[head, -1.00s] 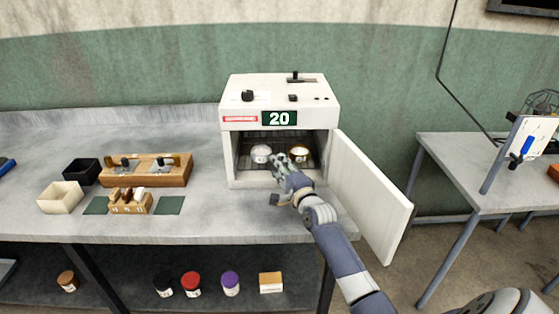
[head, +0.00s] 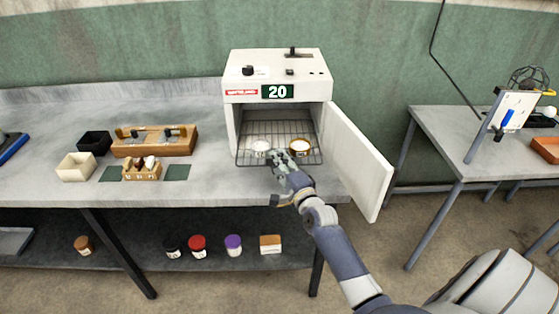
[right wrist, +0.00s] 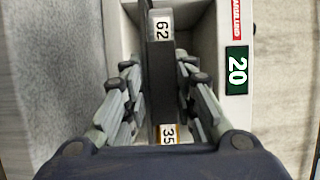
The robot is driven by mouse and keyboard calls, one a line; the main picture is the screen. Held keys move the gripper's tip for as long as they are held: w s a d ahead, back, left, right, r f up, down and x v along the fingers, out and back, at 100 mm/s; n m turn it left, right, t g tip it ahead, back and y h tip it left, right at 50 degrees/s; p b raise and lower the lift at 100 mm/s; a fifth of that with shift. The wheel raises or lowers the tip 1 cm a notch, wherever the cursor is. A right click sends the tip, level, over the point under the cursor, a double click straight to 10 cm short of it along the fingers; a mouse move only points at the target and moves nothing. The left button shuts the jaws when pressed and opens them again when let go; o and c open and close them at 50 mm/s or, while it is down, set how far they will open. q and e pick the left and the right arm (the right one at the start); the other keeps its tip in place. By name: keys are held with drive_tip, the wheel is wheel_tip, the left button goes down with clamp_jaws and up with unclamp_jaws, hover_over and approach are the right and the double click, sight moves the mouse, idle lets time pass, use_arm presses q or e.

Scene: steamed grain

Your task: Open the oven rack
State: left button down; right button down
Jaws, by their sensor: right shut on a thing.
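The wire oven rack (head: 280,128) sticks out of the front of the white oven (head: 290,60), whose door (head: 358,160) stands open to the right. Two small round containers stand on the rack, a whitish one (head: 260,146) at left and a gold-rimmed one (head: 299,146) at right. My right gripper (head: 277,156) is shut on the front edge of the rack, between the containers. In the right wrist view my fingers (right wrist: 160,95) lie either side of a dark strip with labels 62 and 35; the exact contact is unclear. My left gripper is out of view.
On the bench left of the oven are a wooden block (head: 155,141), a black box (head: 94,141) and a cream box (head: 76,167). Several jars stand on the shelf below. A second table (head: 465,125) stands at the right, beyond the open door.

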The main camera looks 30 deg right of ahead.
drive_tip(key=c, duration=1.4)
unclamp_jaws()
drive_tip(key=shift+w+r, duration=0.1)
drive_tip(key=shift+r, duration=0.35)
drive_tip(key=shift+s+a+f, duration=0.1)
drive_tip(key=shift+s+f, duration=0.2)
drive_tip(key=shift+s, duration=0.1)
drive_tip(key=s+a, duration=0.1)
drive_tip(key=s, duration=1)
drive_tip(key=shift+s+a+r, duration=0.2)
drive_tip(key=shift+a, duration=0.2)
